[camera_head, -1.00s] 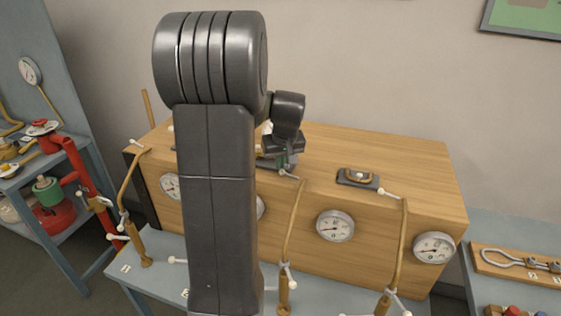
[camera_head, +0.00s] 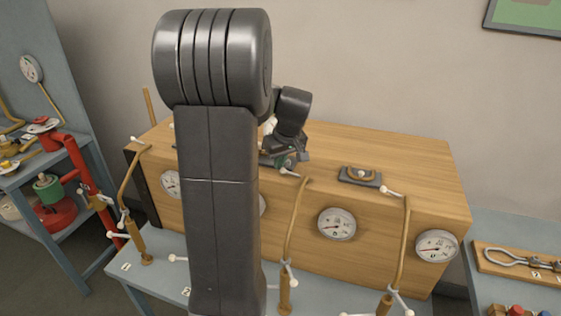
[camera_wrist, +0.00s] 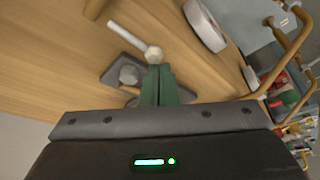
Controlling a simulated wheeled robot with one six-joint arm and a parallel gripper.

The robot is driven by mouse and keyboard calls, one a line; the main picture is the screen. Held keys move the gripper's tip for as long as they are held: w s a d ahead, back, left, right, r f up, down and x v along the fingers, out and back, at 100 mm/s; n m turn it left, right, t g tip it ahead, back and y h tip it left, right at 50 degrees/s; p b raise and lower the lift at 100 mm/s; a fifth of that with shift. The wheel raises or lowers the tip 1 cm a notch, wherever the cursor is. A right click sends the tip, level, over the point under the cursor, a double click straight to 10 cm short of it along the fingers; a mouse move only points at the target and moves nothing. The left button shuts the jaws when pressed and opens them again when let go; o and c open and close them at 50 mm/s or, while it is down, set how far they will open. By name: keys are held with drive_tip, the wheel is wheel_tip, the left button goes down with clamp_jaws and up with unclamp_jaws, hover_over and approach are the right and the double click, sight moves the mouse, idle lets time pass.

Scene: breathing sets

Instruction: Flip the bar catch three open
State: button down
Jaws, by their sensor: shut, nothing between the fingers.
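My gripper (camera_wrist: 158,72) has its green fingers shut and empty, low over the top of the wooden box. In the head view the gripper (camera_head: 283,162) is partly hidden by my arm. Its fingertips are over a grey catch plate (camera_wrist: 112,76) with a round grey post (camera_wrist: 128,75), which I take to be catch three. A white rod with a ball end (camera_wrist: 153,54) lies beside the fingertips; I cannot tell whether they touch. The fingers cover part of the catch, so its bar's position is unclear.
Another catch (camera_head: 360,177) sits to the right on the wooden box (camera_head: 410,165). Tan pipes (camera_head: 295,225) with white-ended levers and round gauges (camera_head: 337,224) line the box's front. A red stand (camera_head: 90,185) is at left. The box's back right top is clear.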

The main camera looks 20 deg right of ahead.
sight(282, 169)
drive_tip(key=s+n+b, duration=0.1)
drive_tip(key=n, duration=0.1)
drive_tip(key=s+n+g+y+b, duration=0.1)
drive_tip(key=s+n, duration=0.1)
drive_tip(key=n, duration=0.1)
drive_tip(key=s+a+n+y, duration=0.1)
drive_tip(key=n, duration=0.2)
drive_tip(key=shift+s+g+b, duration=0.15)
drive_tip(key=shift+g+b, duration=0.15)
drive_tip(key=shift+b, duration=0.1)
drive_tip(key=shift+w+d, duration=0.5)
drive_tip(key=shift+d, duration=0.05)
